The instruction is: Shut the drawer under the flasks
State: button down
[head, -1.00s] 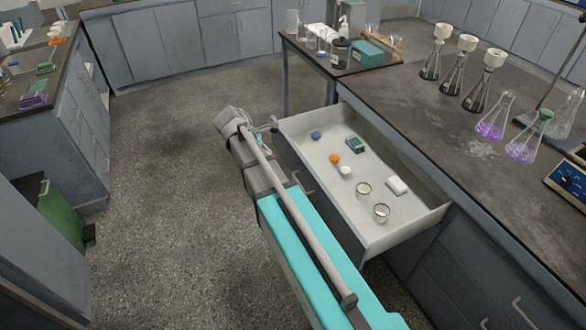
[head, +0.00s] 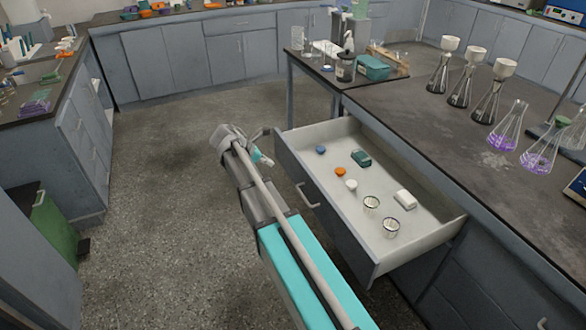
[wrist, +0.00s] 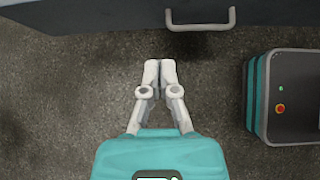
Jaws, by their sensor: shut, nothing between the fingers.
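The drawer (head: 357,244) stands pulled out from the dark-topped bench, below and left of the flasks (head: 507,126). Its grey front has a bar handle (head: 307,196). In the wrist view the drawer front (wrist: 90,12) crosses the top edge, with the handle (wrist: 200,25) right of centre. My gripper (wrist: 160,62) is shut and empty, pointing at the front and left of the handle, with floor showing between. In the head view it is small and partly hidden by my arm, near the drawer's far left corner.
Floor to the left is open.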

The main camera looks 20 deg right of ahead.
jog(key=shift+f, duration=0.1)
jog(key=b, duration=0.7)
send_near(303, 171)
jog(key=x, duration=0.3)
jog(key=a+f+x, duration=0.1)
jog(key=x, duration=0.1)
jog(key=shift+d+f, duration=0.15)
jog(key=shift+d, duration=0.05)
jog(key=shift+w+d, duration=0.1)
jog(key=shift+d, duration=0.8)
jog(key=shift+w, duration=0.1)
